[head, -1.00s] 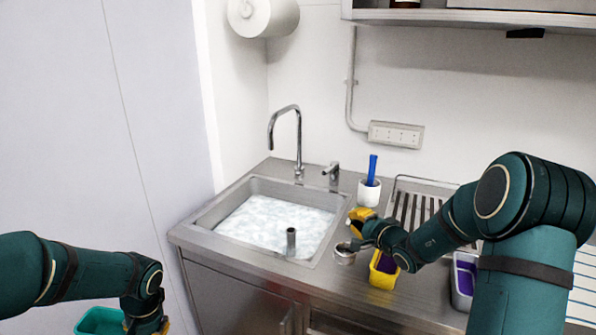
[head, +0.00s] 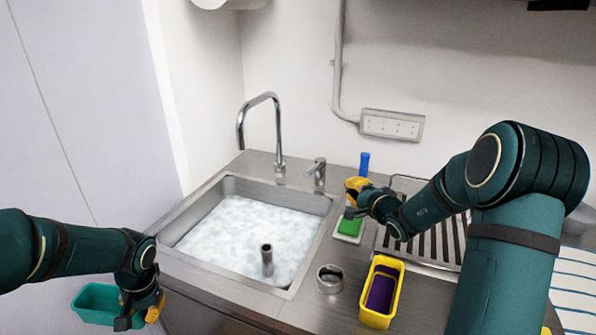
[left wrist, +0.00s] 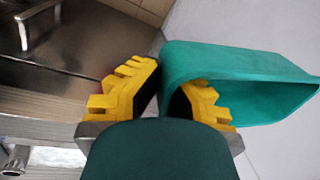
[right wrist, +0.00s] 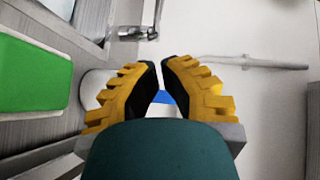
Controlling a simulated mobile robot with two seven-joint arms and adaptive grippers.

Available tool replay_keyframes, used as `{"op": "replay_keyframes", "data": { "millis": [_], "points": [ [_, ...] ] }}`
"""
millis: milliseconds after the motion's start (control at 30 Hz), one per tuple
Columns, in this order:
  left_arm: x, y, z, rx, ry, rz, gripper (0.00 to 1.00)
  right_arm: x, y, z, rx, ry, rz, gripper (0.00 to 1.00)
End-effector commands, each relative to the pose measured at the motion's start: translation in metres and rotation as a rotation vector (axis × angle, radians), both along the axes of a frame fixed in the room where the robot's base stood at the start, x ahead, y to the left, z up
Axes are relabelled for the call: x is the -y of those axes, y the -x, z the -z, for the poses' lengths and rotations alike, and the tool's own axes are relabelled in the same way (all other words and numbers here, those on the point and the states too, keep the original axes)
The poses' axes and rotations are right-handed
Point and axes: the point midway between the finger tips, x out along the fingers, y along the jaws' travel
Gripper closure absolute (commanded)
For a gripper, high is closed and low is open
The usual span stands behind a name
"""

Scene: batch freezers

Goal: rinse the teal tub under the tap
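The teal tub (head: 97,303) hangs in the air left of the sink cabinet, outside the sink. My left gripper (head: 143,308) is shut on the tub's wall. In the left wrist view, the tub (left wrist: 235,75) shows beside and between the yellow fingers. The tap (head: 262,99) arches over the back of the sink (head: 205,198); no stream shows from its spout. My right gripper (head: 354,188) is beside the blue-handled brush (head: 364,163). Its fingers have a narrow gap, with the blue handle (right wrist: 165,97) visible behind it.
The sink holds pale, frothy-looking water around a standpipe (head: 267,258). A green sponge (head: 350,228), a steel ring-like cup (head: 330,279), a yellow tub (head: 395,273) with purple inside and a drain rack (head: 440,240) stand to its right. A wall (head: 70,120) bounds the left.

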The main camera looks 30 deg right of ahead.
Motion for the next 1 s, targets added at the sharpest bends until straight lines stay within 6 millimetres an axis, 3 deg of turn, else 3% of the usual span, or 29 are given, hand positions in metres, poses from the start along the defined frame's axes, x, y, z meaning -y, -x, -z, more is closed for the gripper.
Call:
{"op": "replay_keyframes", "data": {
  "millis": [267, 700, 1000],
  "points": [
    [0.0, 0.0, 0.0, 0.0, 0.0, 0.0, 1.0, -0.001, -0.019, 0.003, 0.001, 0.0, -0.003, 1.0],
    [0.0, 0.0, 0.002, 0.0, 0.0, 0.0, 1.0, 0.001, -0.102, 0.014, 0.002, 0.0, -0.001, 1.0],
    [0.0, 0.0, 0.005, 0.0, 0.0, 0.0, 1.0, -0.024, -0.125, 0.021, 0.0, -0.001, -0.002, 1.0]
  ]
}}
